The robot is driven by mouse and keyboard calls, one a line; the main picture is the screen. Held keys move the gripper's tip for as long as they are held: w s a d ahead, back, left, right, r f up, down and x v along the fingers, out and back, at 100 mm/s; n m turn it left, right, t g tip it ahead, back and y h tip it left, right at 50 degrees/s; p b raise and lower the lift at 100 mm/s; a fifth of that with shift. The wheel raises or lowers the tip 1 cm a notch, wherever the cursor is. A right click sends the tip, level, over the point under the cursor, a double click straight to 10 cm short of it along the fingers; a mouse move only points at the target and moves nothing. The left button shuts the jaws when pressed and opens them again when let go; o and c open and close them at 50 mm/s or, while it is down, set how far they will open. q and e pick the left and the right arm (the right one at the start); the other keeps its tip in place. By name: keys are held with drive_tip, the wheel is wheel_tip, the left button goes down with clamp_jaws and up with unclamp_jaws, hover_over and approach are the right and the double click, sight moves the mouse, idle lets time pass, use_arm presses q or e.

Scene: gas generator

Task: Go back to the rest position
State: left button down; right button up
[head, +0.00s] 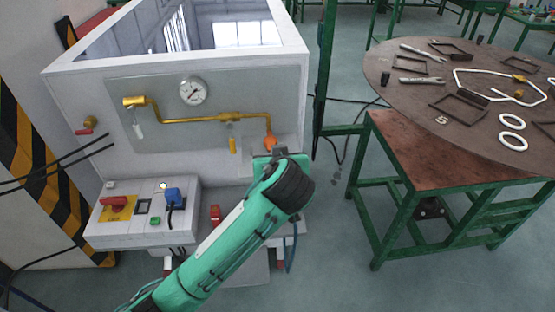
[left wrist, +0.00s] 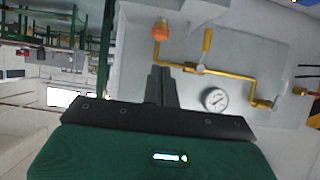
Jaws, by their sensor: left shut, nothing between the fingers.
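My left arm comes in from the bottom of the head view, and its gripper (head: 279,153) is in front of the generator's panel, just below the orange fitting (head: 270,142). In the left wrist view the two dark fingers (left wrist: 158,84) are together and empty. That view is turned upside down; the orange fitting (left wrist: 160,32) shows above the fingertips, with a gap in the picture. Whether the gripper touches the panel cannot be told. My right gripper is in neither view.
The white generator housing (head: 72,95) carries a brass pipe (head: 185,118), a gauge (head: 193,91) and a red-handled valve (head: 86,128). A control box (head: 140,230) has a red switch and a blue plug.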

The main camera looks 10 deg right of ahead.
use_arm(q)
drive_tip(key=s+a+f+g, duration=0.5)
drive_tip(key=s+a+f, duration=0.8)
drive_tip(key=a+f, duration=0.3)
drive_tip(key=s+a+f+m+g, duration=0.1)
drive_tip(key=s+a+f+g, duration=0.1)
drive_tip(key=s+a+f, duration=0.5)
drive_tip(key=s+a+m+g, duration=0.15)
drive_tip(key=s+a, duration=0.45)
drive_tip(key=s, duration=0.6)
wheel_tip(320, 180, down, 29)
drive_tip(key=s+g+p, duration=0.1)
drive_tip(key=g+p, duration=0.1)
drive_tip(key=p, duration=0.2)
drive_tip(key=s+a+f+p, duration=0.3)
drive_tip(key=s+f, duration=1.1)
drive_tip(key=s, duration=0.4)
drive_tip(key=shift+s+a+f+g, duration=0.15)
drive_tip(key=shift+s+f+g, duration=0.1)
drive_tip(key=shift+f+g, duration=0.15)
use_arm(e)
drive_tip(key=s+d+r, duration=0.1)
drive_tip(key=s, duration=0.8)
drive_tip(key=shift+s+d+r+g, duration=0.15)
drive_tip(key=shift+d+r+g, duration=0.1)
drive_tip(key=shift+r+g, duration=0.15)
